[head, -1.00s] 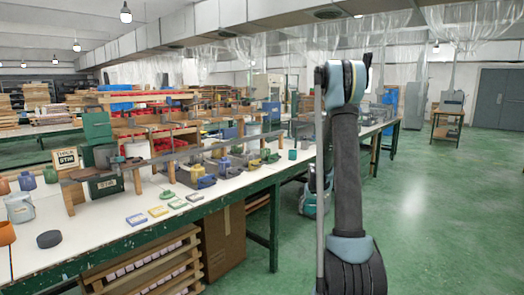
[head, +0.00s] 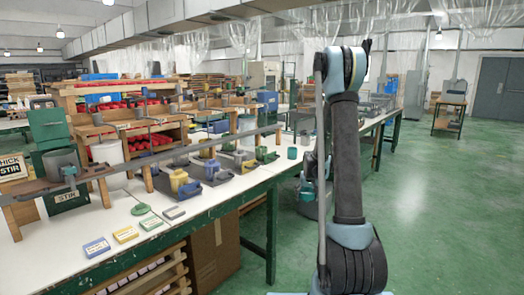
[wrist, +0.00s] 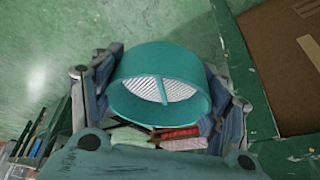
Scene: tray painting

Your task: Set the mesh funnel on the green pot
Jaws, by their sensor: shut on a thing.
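The mesh funnel (wrist: 190,117) is a teal-green ring with a pale mesh and a crossbar inside. In the wrist view my gripper (wrist: 160,100) is shut on it, with fingers at its left and right sides. In the head view my gripper is mostly hidden behind my arm, and some teal (head: 308,190) shows there, off the table's edge. A small green pot (head: 292,153) stands on the worktable near its right edge. A yellow-green vessel (head: 261,153) stands further left in a dark tray; I cannot tell its exact colour.
The white worktable (head: 85,218) has a green edge. On it are a yellow pot (head: 179,181), a blue pot (head: 211,168) and several coloured cards (head: 97,247). A long grey rail crosses above the left part. Open green floor (head: 430,230) lies to the right.

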